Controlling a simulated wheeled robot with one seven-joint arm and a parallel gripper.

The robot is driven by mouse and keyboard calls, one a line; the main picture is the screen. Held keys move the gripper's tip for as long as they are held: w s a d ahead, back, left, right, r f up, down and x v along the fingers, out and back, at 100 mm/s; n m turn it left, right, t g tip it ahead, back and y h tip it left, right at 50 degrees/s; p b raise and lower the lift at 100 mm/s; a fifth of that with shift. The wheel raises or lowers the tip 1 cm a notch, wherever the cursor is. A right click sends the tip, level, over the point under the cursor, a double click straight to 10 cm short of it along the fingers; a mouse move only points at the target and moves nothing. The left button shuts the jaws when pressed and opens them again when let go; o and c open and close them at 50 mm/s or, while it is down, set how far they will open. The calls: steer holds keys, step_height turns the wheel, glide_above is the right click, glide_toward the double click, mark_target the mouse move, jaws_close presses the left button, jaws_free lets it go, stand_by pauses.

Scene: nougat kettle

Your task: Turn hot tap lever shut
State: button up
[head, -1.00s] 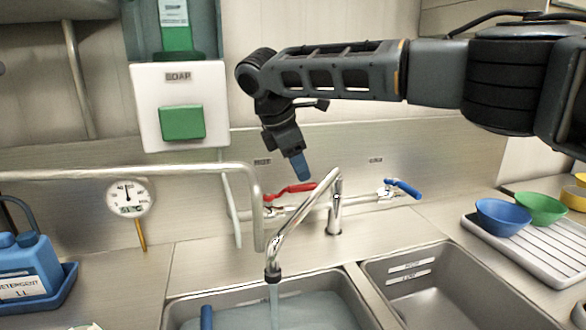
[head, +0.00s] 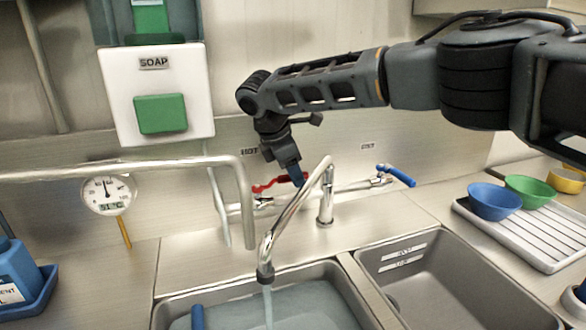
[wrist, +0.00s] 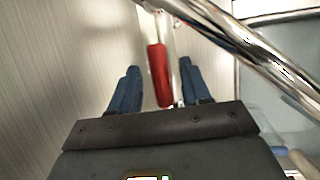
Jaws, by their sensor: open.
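The red hot tap lever (head: 279,183) is on the pipe behind the faucet, below the HOT label (head: 250,152). In the wrist view the red lever (wrist: 158,74) lies between the two blue fingertips of my gripper (wrist: 156,85), with a gap on both sides. My gripper (head: 298,180) is open and points down at the lever's right end in the head view. The faucet spout (head: 290,210) partly hides this area. Water (head: 268,305) runs from the spout into the left basin (head: 340,282).
The chrome spout (wrist: 250,55) passes close to my fingers on the right in the wrist view. A blue cold lever (head: 398,175) is further right. A metal rail (head: 120,170) and a dial thermometer (head: 107,194) stand left. Bowls (head: 495,202) sit on a rack at right.

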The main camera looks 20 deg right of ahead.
jaws_close()
stand_by(0.5)
